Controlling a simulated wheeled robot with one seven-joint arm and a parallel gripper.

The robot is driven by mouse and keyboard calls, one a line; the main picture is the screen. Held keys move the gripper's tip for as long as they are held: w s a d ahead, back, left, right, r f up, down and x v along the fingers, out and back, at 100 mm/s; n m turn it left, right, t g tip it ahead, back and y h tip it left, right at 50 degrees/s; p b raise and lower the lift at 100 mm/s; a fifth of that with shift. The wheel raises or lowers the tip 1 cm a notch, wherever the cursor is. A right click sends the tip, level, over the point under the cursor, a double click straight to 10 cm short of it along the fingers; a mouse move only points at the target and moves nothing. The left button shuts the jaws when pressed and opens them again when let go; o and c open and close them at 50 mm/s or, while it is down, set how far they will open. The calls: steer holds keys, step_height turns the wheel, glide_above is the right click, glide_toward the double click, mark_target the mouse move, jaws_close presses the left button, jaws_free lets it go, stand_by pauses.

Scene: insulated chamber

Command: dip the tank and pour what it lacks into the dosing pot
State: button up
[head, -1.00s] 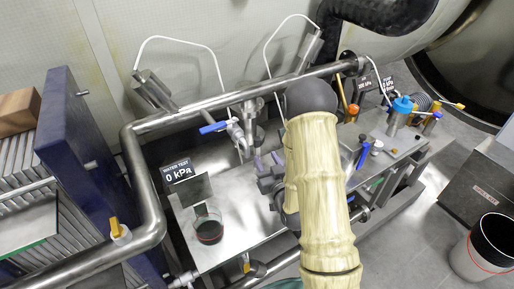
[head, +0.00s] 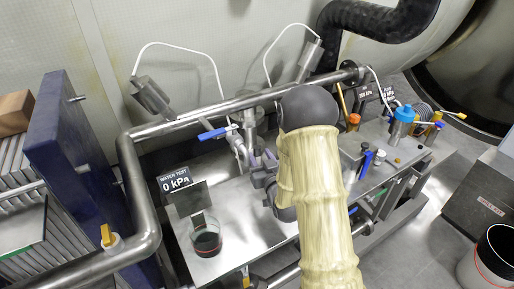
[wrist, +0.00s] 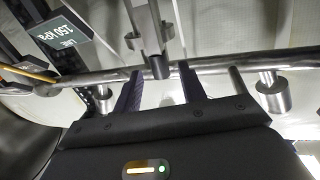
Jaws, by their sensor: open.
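My gripper (head: 262,162) is open beside the steel pipework, just right of a blue-handled valve (head: 213,133). In the wrist view its two dark fingers (wrist: 160,78) are apart. A steel tube end (wrist: 160,66) shows in the gap between them; I cannot tell how deep it sits. A blue-topped steel vessel (head: 402,121) stands at the bench's right end. I cannot tell which vessel is the tank or the dosing pot. My arm hides the bench's middle.
A thick pipe (head: 145,200) runs along the bench's left and back. A sign (head: 174,182) reads "WATER TEST 0 kPa"; another (wrist: 62,31) reads 150 kPa. A blue handle (head: 365,163) and small caps lie right of my arm. A bin (head: 490,262) stands at far right.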

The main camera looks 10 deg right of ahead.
mark_target(258, 153)
steer(key=shift+w+a+p, duration=0.15)
steer(key=shift+w+p, duration=0.1)
steer(key=shift+w, duration=0.75)
steer(key=shift+w+a+p, duration=0.1)
steer(key=shift+w+p, duration=0.15)
steer(key=shift+w, duration=0.7)
jaws_close()
